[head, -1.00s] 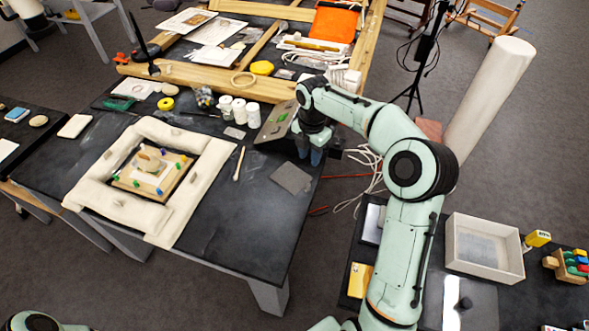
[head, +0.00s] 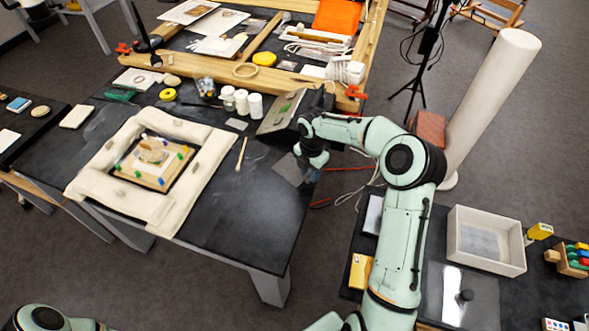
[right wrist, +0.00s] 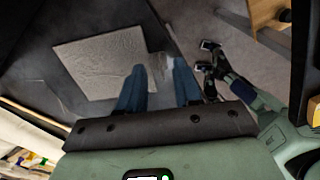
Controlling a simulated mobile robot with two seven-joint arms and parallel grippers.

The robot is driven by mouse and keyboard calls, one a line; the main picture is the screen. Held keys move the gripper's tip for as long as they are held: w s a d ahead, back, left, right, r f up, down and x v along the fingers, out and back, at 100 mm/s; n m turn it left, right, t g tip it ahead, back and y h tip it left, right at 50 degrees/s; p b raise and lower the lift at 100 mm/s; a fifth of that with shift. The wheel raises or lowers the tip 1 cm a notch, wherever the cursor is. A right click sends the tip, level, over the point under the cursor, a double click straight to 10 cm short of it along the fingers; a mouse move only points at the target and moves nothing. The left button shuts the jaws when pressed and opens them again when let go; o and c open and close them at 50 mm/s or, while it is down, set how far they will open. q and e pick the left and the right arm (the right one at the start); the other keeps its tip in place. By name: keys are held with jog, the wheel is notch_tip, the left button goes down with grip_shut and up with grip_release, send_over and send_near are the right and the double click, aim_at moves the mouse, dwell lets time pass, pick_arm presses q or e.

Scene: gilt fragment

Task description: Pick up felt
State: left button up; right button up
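The felt looks like a flat grey square (head: 290,168) lying on the dark table near its right edge. In the right wrist view the felt (right wrist: 100,62) lies flat, left of and partly behind the fingers. My right gripper (head: 310,171) is over the felt's right side, close to the table edge. Whether the fingertips touch the felt or table cannot be told. My left gripper is not in view.
A dark-framed tilted panel (head: 283,112) stands just behind the felt. A brush (head: 241,154) and a padded cream frame (head: 185,215) lie to the left. White jars (head: 241,101) stand farther back. The table front is clear; cables hang beyond its right edge.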

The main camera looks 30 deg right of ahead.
jog(key=shift+f, duration=0.35)
grip_shut()
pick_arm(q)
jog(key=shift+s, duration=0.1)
pick_arm(e)
jog(key=shift+r, duration=0.15)
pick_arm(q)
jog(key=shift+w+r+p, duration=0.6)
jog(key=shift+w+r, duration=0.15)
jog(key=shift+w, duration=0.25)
pick_arm(e)
notch_tip(320, 180, up, 20)
jog(key=shift+a, duration=0.1)
